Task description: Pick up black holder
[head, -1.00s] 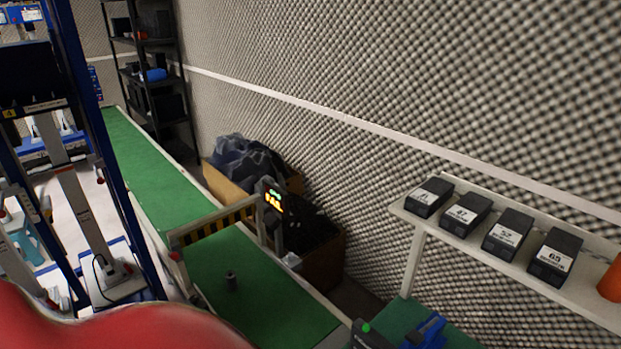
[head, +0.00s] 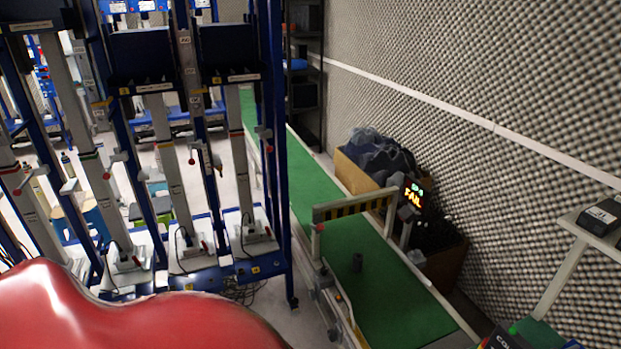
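Neither of my grippers shows in the head view. A red rounded surface fills the lower left, and it hides part of the floor there.
Cardboard boxes (head: 362,175) with dark foam stand right of the belt. Blue-framed test stands (head: 280,160) fill the left. A shelf with a black box (head: 601,217) is at right.

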